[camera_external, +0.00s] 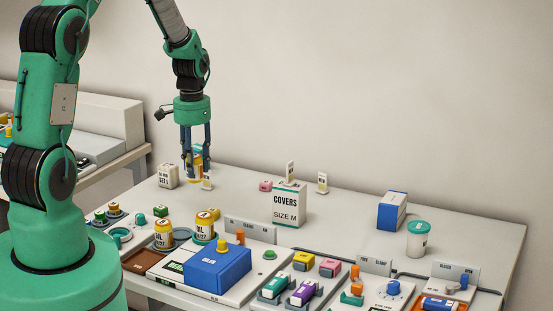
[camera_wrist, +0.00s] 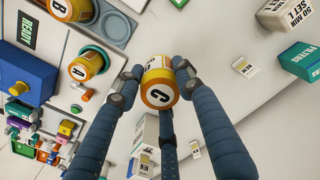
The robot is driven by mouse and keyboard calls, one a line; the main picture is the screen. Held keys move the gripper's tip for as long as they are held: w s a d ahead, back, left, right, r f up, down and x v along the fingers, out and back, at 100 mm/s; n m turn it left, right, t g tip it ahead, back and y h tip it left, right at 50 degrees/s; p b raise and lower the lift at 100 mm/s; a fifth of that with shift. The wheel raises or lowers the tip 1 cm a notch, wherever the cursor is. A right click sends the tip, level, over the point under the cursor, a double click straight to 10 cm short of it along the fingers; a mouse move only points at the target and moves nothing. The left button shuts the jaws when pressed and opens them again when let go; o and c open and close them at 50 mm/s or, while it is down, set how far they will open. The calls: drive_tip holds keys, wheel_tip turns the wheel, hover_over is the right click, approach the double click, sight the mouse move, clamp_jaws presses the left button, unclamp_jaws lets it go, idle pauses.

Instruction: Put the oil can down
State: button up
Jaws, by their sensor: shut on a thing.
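My gripper (camera_external: 196,152) has its fingers shut around a yellow-and-white oil can (camera_wrist: 158,82) marked C, near the back left of the table. The can (camera_external: 196,166) is partly covered by the fingers in the external view and looks upright. I cannot tell whether its base touches the table or hangs just above it. In the wrist view my gripper (camera_wrist: 155,80) has a finger on either side of the can and another below it. Two similar cans stand on the front left: can A (camera_wrist: 87,65) and can B (camera_wrist: 72,8).
The white COVERS box (camera_external: 288,205) is farther right. A blue box (camera_external: 392,210) and lidded cup (camera_external: 418,240) stand right. Back-middle table is mostly clear.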

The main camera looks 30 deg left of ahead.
drive_tip(key=w+a+f+p, duration=0.1)
drive_tip(key=w+a, duration=0.3)
drive_tip(key=w, duration=1)
drive_tip(key=w+a+p, duration=0.4)
drive_tip(key=w, duration=1.1)
drive_tip(key=shift+f+p, duration=0.35)
drive_tip(key=shift+f, duration=0.05)
drive_tip(key=shift+f, duration=3.15)
drive_tip(key=shift+f, duration=1.85)
drive_tip(key=shift+f, duration=0.1)
